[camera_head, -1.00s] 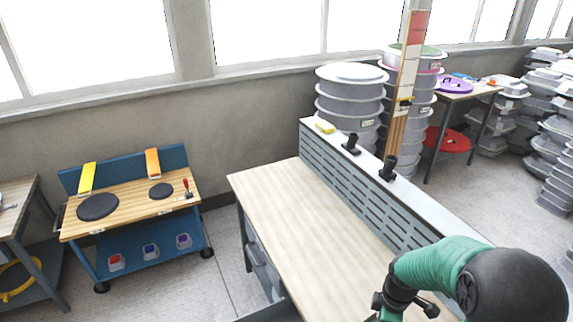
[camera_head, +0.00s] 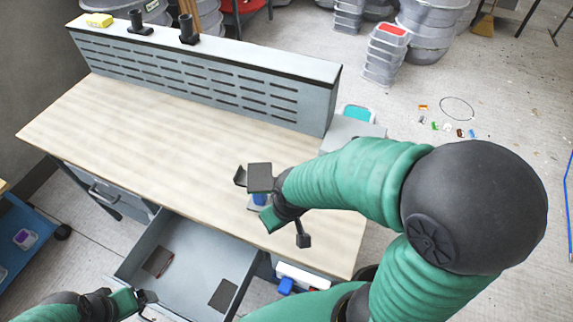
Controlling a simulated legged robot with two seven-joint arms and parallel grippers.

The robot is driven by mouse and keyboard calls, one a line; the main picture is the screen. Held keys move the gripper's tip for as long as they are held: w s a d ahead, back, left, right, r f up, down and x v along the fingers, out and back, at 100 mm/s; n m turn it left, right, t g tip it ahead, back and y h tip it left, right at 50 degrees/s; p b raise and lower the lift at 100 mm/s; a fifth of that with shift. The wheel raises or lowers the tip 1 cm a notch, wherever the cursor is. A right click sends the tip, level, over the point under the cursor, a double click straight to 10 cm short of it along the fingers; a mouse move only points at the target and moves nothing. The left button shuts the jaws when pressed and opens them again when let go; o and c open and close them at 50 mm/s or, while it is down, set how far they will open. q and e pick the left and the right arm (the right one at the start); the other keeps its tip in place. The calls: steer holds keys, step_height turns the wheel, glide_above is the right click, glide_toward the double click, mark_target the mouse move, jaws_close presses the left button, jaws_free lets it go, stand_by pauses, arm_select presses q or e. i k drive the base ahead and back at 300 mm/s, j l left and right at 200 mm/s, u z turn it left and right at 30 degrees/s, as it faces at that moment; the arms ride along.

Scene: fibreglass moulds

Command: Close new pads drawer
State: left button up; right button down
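A grey drawer (camera_head: 196,243) is pulled out from under the front of the wooden-topped workbench (camera_head: 190,135). Two dark flat pads lie inside it, one at the left (camera_head: 158,261) and one at the right (camera_head: 223,294). I cannot read any label on it. My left gripper (camera_head: 148,304) is low at the left, close to the drawer's front left side, with its fingers apart and nothing visible between them. My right gripper (camera_head: 274,207) is above the right part of the bench top, its dark fingers spread; a small blue item (camera_head: 260,199) shows beside it, partly hidden.
A shut drawer with a handle (camera_head: 105,196) is left of the open one. A slotted grey panel (camera_head: 205,82) runs along the bench's back. A blue cart (camera_head: 22,235) stands at the left. Stacked bins (camera_head: 385,55) stand behind. Most of the bench top is clear.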

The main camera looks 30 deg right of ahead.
mark_target(204, 256)
steer(key=l+z, duration=0.1)
steer(key=z, duration=0.65)
steer(key=k+j+u, duration=0.15)
steer(key=u, duration=0.15)
steer(key=k+j+u, duration=0.1)
steer(key=j+u, duration=0.2)
steer(key=k+j+u, duration=0.1)
steer(key=j+u, duration=0.2)
steer(key=j, duration=0.1)
